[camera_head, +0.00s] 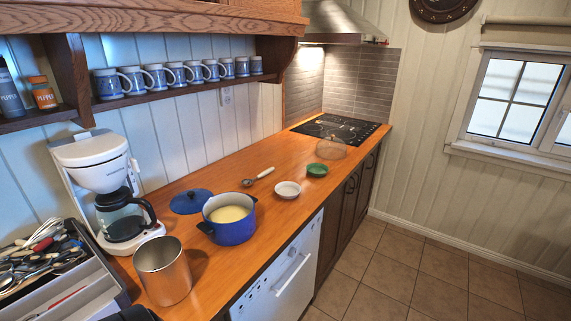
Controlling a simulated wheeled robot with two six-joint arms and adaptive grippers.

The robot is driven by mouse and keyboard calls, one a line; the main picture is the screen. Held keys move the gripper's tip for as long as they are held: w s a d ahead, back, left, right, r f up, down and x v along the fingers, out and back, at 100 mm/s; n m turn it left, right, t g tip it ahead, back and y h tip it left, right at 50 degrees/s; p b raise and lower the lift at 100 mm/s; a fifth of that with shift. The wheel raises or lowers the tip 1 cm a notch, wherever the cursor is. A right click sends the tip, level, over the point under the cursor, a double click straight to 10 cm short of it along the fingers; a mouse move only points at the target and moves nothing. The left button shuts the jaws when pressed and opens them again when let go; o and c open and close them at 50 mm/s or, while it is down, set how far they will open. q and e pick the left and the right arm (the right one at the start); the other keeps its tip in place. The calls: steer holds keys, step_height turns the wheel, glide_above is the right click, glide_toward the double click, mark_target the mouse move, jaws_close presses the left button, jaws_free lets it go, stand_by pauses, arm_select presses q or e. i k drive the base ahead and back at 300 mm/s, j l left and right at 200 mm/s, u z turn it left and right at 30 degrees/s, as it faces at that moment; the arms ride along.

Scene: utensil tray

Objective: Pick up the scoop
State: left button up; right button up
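The scoop (258,177) lies flat on the wooden counter, in the gap behind the blue pot and the white bowl. Its light handle points to the upper right, and its darker round head is at the lower left. Nothing touches it that I can see. Neither of my grippers can be made out in this view. A dark shape at the bottom left edge is too cut off to identify.
The blue pot (237,233) with pale contents stands in front of the scoop, its blue lid (190,201) to the left. A white bowl (287,190), green bowl (317,170) and metal canister (163,274) share the counter. The utensil tray (75,296) and coffee maker (95,165) are left.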

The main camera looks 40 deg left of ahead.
mark_target(245, 183)
steer(key=i, duration=3.15)
steer(key=i+u, duration=0.2)
steer(key=u, duration=0.25)
steer(key=i+l+u, duration=0.1)
steer(key=u, duration=0.3)
steer(key=i+l+u, duration=0.1)
steer(key=u, duration=0.35)
steer(key=i+u, duration=0.1)
steer(key=u, duration=3.45)
